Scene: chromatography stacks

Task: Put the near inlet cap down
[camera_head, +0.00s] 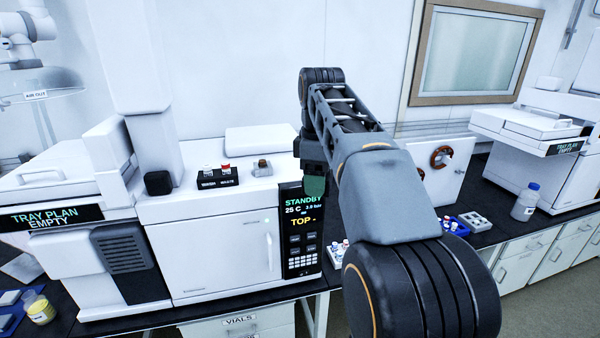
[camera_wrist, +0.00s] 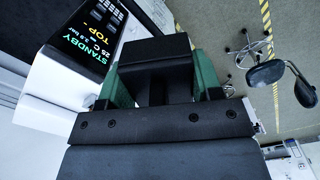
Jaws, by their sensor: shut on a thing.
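My gripper (camera_head: 315,187) hangs in front of the white instrument's dark display panel (camera_head: 300,235). In the wrist view my gripper (camera_wrist: 160,85) has its green fingers shut on a black, square-topped piece (camera_wrist: 156,50), which appears to be the near inlet cap. The cap is held clear of any surface in that view. In the head view the cap cannot be made out behind the fingers. The white instrument's top (camera_head: 205,205) carries a small brown and grey fitting (camera_head: 262,168), left of my gripper, and a black block (camera_head: 158,183) further left.
A black holder (camera_head: 218,180) with red and white caps sits on the instrument top. A vial rack (camera_head: 338,252), a blue tray (camera_head: 457,226) and a grey tray (camera_head: 476,219) are on the dark bench. A bottle (camera_head: 525,202) stands right. A white panel (camera_head: 440,170) stands behind my arm.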

